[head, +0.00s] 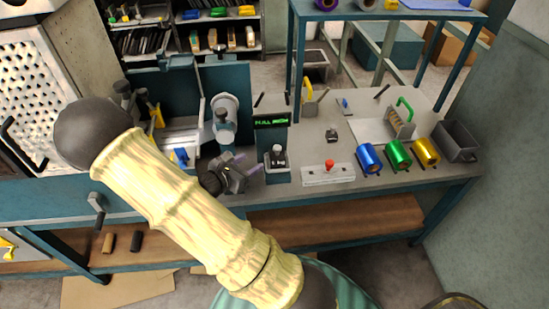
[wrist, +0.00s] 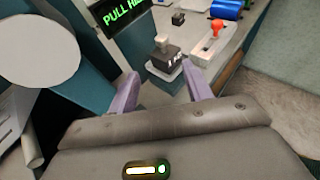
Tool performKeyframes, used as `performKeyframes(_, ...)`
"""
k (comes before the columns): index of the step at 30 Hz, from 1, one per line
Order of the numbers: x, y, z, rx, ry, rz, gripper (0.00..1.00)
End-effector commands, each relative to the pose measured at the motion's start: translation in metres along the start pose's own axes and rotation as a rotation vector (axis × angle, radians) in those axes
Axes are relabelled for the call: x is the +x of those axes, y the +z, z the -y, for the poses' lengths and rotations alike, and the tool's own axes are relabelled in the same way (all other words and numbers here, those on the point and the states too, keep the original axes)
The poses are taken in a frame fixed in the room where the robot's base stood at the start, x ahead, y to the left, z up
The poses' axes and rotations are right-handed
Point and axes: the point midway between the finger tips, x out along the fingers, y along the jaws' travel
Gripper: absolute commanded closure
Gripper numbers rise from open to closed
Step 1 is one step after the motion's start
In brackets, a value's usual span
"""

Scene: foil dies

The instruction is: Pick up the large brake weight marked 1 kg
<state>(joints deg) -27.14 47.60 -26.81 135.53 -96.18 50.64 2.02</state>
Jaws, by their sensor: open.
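A dark block with a pale grey knob on top, which looks like the large brake weight (head: 277,158), sits upright at the front of the teal display stand. It also shows in the wrist view (wrist: 165,64), just beyond the fingertips and between them in the picture. I cannot read a 1 kg mark on it. A smaller dark weight (head: 332,135) stands farther back on the bench, to the right. My gripper (head: 247,164) is open and empty, left of the large weight. Its two lavender fingers (wrist: 163,88) point toward the weight with a visible gap.
The display (head: 271,120) with green text rises behind the large weight. A pale plate with a red knob (head: 329,165) lies to the right, then blue (head: 368,158), green and gold foil rolls. A press with a round pale part (head: 224,108) stands left. Some bench surface (head: 310,145) is bare.

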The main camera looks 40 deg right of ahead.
Motion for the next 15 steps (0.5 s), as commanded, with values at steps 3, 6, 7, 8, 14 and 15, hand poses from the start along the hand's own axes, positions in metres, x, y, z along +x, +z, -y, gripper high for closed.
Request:
performKeyframes(3,0.025,0.001,0.004,0.002,-0.012,0.0,0.5)
performKeyframes(6,0.044,0.002,0.004,0.003,-0.014,0.001,0.5)
performKeyframes(7,0.049,0.002,0.004,0.004,-0.015,0.0,0.5)
performKeyframes(8,0.054,0.002,0.004,0.003,-0.013,0.0,0.5)
performKeyframes(14,0.083,0.001,0.001,0.001,-0.004,-0.001,0.5)
performKeyframes(15,0.086,0.001,0.0,0.001,-0.002,-0.001,0.5)
